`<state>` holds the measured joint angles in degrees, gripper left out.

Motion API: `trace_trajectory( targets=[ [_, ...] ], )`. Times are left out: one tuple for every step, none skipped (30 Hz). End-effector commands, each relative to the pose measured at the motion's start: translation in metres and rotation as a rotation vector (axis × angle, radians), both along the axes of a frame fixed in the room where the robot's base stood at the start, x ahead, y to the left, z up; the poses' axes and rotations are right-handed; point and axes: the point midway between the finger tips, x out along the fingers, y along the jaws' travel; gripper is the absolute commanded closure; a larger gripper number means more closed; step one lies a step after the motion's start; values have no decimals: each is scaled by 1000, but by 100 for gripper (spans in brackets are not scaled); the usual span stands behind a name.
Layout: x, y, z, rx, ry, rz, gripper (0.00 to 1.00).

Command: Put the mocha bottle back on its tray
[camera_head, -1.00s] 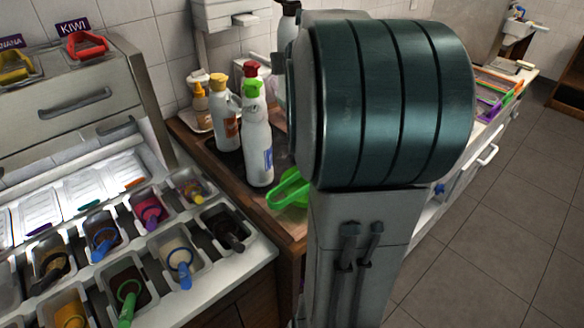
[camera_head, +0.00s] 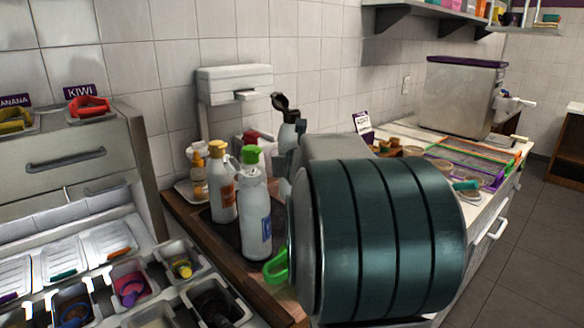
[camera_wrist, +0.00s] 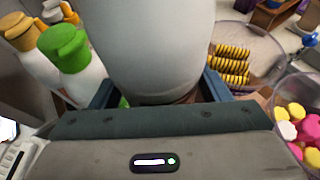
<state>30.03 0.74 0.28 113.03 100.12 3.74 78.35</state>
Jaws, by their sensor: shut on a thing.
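My gripper (camera_wrist: 155,92) is shut on a pale grey-white bottle (camera_wrist: 155,40), which fills the middle of the wrist view. Its label and top are out of that view. In the head view a white bottle with a black flip top (camera_head: 288,132), which looks like the held one, stands out behind my arm. Its lower part and my gripper are hidden there. A dark tray (camera_head: 228,236) on the wooden counter holds a white bottle with a green cap (camera_head: 256,215) and one with a yellow cap (camera_head: 221,190). I cannot read any mocha label.
A bottle with a red cap (camera_head: 250,138) stands behind the green-capped one. A green scoop (camera_head: 277,266) lies at the counter's front. Topping tubs (camera_head: 130,285) are at left. In the wrist view, a bowl of pink and yellow sweets (camera_wrist: 300,125) stands close at right.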

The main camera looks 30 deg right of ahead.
Motion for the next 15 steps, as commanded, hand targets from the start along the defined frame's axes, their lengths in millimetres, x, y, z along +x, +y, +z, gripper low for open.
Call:
trace_trajectory(
  targets=[
    [0,0,-9,-3,-5,0,53],
    [0,0,-12,-3,-5,0,53],
    [0,0,-17,-3,-5,0,53],
    [0,0,-21,-3,-5,0,53],
    [0,0,-24,-3,-5,0,53],
    [0,0,-29,-3,-5,0,53],
    [0,0,-33,-3,-5,0,53],
    [0,0,-36,-3,-5,0,53],
    [0,0,-41,-3,-5,0,53],
    [0,0,-45,-3,-5,0,53],
    [0,0,-48,-3,-5,0,53],
    [0,0,-52,-2,-6,1,53],
    [0,0,-55,-2,-6,1,53],
    [0,0,-58,-3,-6,1,53],
    [0,0,-61,-3,-6,1,53]
  ],
)
